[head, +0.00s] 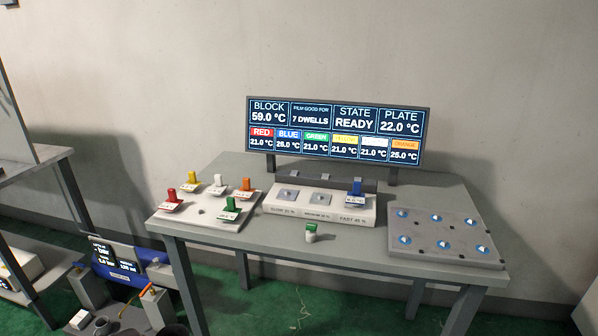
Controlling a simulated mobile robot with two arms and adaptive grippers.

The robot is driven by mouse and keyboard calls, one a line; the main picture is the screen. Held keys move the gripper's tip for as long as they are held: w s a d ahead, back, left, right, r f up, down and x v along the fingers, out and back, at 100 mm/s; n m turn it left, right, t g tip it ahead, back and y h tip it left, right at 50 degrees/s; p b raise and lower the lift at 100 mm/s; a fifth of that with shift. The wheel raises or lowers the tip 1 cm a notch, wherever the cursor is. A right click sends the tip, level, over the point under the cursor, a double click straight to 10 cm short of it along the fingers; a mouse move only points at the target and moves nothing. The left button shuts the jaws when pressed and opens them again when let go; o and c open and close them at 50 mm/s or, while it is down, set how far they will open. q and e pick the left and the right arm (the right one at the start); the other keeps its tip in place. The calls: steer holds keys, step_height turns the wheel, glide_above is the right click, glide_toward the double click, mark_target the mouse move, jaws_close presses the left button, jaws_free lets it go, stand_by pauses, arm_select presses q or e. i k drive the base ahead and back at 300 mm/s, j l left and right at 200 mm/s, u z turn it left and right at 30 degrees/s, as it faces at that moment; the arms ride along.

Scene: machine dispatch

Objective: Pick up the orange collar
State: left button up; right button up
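The orange collar (246,184) stands upright on the grey tray (198,223) at the left of the table, at the tray's back right, with a small white tag in front of it. Red (172,195), yellow (192,178), white (218,181) and green (231,205) pieces with similar tags stand on the same tray. A blue one (356,187) stands at the right end of the block (318,206), at the spot marked FAST. Neither of my grippers shows in the head view.
A small green-topped white piece (311,232) stands at the table's front edge. A plate with several blue-white round spots (446,254) lies at the right. A display (336,130) reading READY stands behind. Equipment with a blue-framed screen (120,262) is low at left.

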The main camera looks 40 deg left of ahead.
mark_target(245, 193)
steer(key=u, duration=1.75)
